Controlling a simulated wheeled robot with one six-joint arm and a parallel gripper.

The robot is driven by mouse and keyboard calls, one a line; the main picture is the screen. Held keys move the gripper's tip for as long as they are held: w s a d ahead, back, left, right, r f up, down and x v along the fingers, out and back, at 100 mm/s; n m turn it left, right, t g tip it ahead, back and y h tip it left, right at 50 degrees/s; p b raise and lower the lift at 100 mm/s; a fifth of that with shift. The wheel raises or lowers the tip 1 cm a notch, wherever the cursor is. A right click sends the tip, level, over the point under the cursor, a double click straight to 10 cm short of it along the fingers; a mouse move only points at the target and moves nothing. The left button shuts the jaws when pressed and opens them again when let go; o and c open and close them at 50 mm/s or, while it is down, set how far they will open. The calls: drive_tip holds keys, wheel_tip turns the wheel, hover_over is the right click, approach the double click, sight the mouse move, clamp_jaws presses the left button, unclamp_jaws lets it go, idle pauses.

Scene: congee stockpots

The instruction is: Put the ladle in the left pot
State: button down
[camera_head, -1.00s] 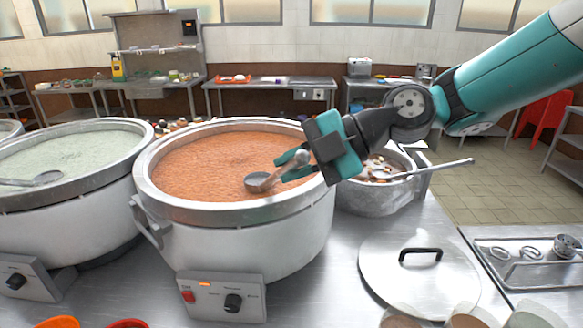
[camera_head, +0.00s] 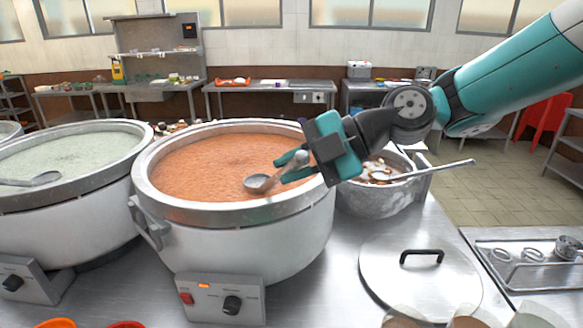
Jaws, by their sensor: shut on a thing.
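My gripper (camera_head: 293,168) is shut on a metal ladle (camera_head: 258,183), over the right part of the large pot of orange congee (camera_head: 235,239). The ladle's bowl hangs low at the orange surface; I cannot tell whether it touches. My fingers hide part of its handle. To the left stands another large pot (camera_head: 62,222), filled with pale green congee (camera_head: 70,158). A different ladle (camera_head: 40,180) lies in this left pot, its handle running out of the picture's left edge.
A smaller metal pot (camera_head: 378,202) with a long-handled utensil (camera_head: 440,168) stands right of the orange pot. A lid (camera_head: 418,280) lies on the steel counter in front. The two large pots' rims stand close together. Part of another pot (camera_head: 8,131) shows at far left.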

drive_tip(key=c, duration=1)
unclamp_jaws()
drive_tip(key=shift+f, duration=0.1)
drive_tip(key=p+v, duration=0.2)
drive_tip(key=v, duration=1.5)
drive_tip(key=shift+d, duration=0.25)
